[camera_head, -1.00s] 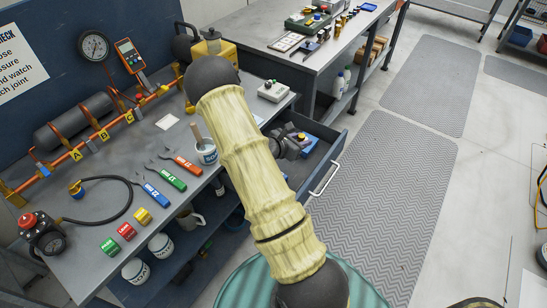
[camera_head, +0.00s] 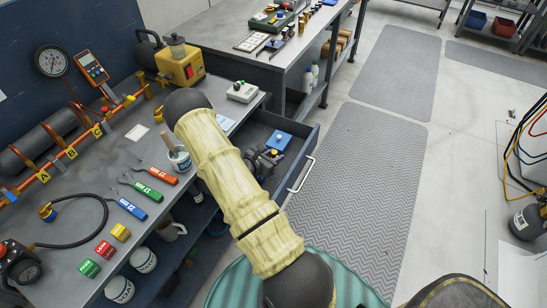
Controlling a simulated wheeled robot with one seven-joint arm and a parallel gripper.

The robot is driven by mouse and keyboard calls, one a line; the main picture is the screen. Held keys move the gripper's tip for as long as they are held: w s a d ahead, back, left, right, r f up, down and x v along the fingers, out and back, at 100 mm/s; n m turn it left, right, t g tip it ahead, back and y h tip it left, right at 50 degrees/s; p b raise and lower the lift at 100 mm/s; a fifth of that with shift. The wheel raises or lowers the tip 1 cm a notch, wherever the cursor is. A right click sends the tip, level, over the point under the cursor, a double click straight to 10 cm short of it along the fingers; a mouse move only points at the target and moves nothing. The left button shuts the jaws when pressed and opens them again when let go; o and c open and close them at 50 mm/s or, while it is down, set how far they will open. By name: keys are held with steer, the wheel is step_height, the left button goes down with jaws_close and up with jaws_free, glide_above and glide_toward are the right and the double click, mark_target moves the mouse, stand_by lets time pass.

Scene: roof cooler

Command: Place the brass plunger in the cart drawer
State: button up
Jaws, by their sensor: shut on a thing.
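The cart drawer (camera_head: 302,138) is pulled open under the bench top, with a pale handle along its front. My gripper (camera_head: 270,157) is over or inside the open drawer, at the far end of my sleeved arm. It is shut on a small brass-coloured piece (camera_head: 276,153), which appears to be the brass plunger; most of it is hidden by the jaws. I cannot tell whether the piece touches the drawer floor. A blue object with a light knob (camera_head: 280,140) lies in the drawer just beyond the gripper.
The bench (camera_head: 150,215) holds coloured-handled tools, a mug with a brush (camera_head: 181,160), coloured blocks, a hose and a yellow machine (camera_head: 182,66). My arm hides part of the bench edge and drawer. Floor mats (camera_head: 355,190) lie clear to the right.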

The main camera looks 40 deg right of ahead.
steer(key=shift+f, duration=0.4)
steer(key=shift+f+b, duration=0.3)
steer(key=shift+f, duration=0.05)
steer(key=shift+f, duration=0.25)
steer(key=shift+s, duration=0.1)
steer(key=o, duration=1)
steer(key=shift+a+f, duration=0.1)
